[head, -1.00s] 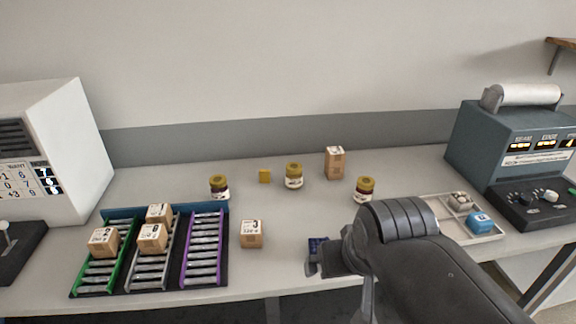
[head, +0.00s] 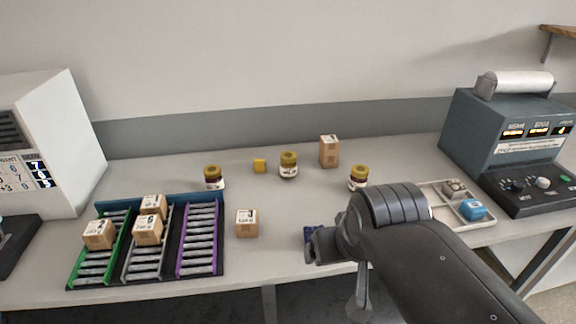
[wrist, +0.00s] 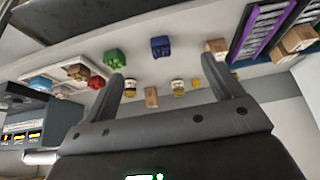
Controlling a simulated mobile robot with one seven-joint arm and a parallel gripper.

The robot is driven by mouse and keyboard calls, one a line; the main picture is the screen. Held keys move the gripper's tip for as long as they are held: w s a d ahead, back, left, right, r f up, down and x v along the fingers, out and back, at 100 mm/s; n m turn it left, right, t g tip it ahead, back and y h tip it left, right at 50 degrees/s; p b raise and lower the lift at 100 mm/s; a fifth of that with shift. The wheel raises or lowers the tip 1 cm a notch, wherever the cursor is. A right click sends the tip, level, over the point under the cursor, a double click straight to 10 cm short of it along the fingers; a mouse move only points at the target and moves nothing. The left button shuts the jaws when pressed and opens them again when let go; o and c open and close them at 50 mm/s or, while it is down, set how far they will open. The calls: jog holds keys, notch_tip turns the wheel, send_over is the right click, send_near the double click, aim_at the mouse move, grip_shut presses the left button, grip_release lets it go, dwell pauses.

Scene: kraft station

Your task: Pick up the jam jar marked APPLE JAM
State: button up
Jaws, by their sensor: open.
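Three jam jars with yellow lids and dark contents stand upright on the table in the head view: a left jar (head: 214,178), a middle jar (head: 288,165) and a right jar (head: 358,178). Their labels are too small to read, so I cannot tell which is APPLE JAM. My gripper (wrist: 170,80) is open and empty, its two fingers spread in the wrist view. In the head view it is near the table's front edge, partly hidden by my arm, in front of the jars and apart from them. Jars also show small between the fingers in the wrist view.
A carton (head: 329,151) and a yellow block (head: 260,166) stand near the jars. Another carton (head: 247,223) sits beside the roller rack (head: 219,209). A blue block (head: 311,233) lies by my gripper. A divided tray (head: 484,226) and a machine (head: 500,130) stand right.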

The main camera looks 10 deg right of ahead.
jog(key=w+r, duration=0.2)
jog(key=w, duration=0.4)
jog(key=w+r, duration=0.3)
jog(key=w, duration=0.4)
jog(key=n+g, duration=0.1)
jog(key=n, duration=0.1)
send_over(289, 157)
jog(key=s, duration=0.3)
notch_tip(289, 157, down, 14)
jog(key=shift+y, duration=0.4)
jog(key=x, duration=0.5)
jog(key=shift+d, duration=0.3)
jog(key=x, duration=0.6)
jog(key=shift+w+r, duration=0.2)
jog(key=shift+w, duration=0.1)
